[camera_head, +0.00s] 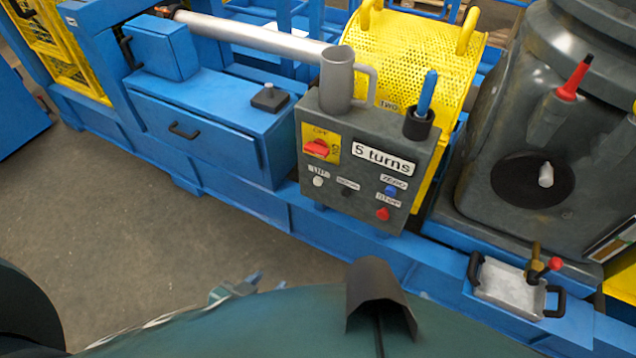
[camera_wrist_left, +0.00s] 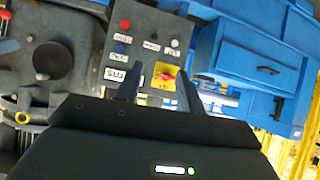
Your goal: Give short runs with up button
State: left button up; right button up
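A grey control panel (camera_head: 340,212) faces me in the head view. A white button (camera_head: 318,182) sits at its lower left, under a small label that I cannot read surely. A black button (camera_head: 347,191), a blue button (camera_head: 390,190) under "ZERO" and a red button (camera_head: 382,213) under "STOP" are to its right. A red rotary switch (camera_head: 317,147) sits on a yellow plate by a sign reading "5 turns" or "S turns". In the wrist view, the panel appears upside down beyond my left gripper (camera_wrist_left: 158,76), whose fingers are apart and empty. The white button (camera_wrist_left: 174,42) shows past them. My right gripper is not visible.
A grey mug-like cup (camera_head: 338,80) and a holder with a blue-handled tool (camera_head: 422,110) are at the panel's top. A yellow mesh guard (camera_head: 415,55) stands behind. A dark tank (camera_head: 530,120) and a metal tray (camera_head: 508,285) are right. Floor (camera_head: 130,190) at left is clear.

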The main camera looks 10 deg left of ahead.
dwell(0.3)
pick_arm(q)
grip_shut()
dwell(1.6)
